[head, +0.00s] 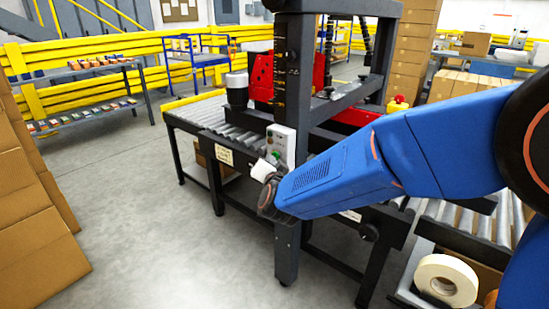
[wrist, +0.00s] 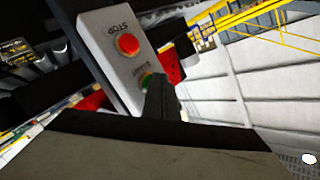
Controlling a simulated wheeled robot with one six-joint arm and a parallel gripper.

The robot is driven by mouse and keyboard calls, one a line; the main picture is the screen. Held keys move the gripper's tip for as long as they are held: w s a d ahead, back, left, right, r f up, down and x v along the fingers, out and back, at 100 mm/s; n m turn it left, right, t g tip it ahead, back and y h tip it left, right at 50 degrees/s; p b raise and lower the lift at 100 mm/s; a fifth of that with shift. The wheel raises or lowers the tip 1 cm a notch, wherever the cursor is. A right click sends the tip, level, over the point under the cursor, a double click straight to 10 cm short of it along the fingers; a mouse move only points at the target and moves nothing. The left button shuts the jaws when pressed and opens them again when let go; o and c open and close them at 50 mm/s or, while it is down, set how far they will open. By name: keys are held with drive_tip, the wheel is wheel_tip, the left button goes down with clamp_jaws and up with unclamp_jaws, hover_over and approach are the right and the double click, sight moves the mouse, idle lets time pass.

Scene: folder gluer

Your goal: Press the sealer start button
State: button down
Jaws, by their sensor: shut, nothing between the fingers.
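The sealer's control box (head: 281,140) is a pale grey box on the dark frame of the machine. In the wrist view the box (wrist: 111,58) fills the upper middle, tilted, with a red STOP button (wrist: 128,44). The green start button (wrist: 146,79) is below it in the picture, partly hidden behind my gripper (wrist: 161,95). My gripper is shut and empty, its dark fingertips right at the green button. I cannot tell whether they touch it. In the head view my blue arm reaches in from the right and its end is just below the box.
The sealer's roller conveyor (head: 199,112) runs to the left of the box. A dark post (head: 286,250) stands below my wrist. A tape roll (head: 446,280) lies at the lower right. Stacked cartons (head: 35,215) stand at the left, with clear floor between.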

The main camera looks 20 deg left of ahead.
drive_tip(key=shift+s+a, duration=0.25)
drive_tip(key=shift+s, duration=0.4)
drive_tip(key=shift+s+a, duration=0.4)
drive_tip(key=shift+s, duration=0.5)
drive_tip(key=shift+s+a, duration=0.35)
drive_tip(key=shift+s, duration=0.6)
drive_tip(key=shift+s+a, duration=0.4)
drive_tip(key=shift+s, duration=0.5)
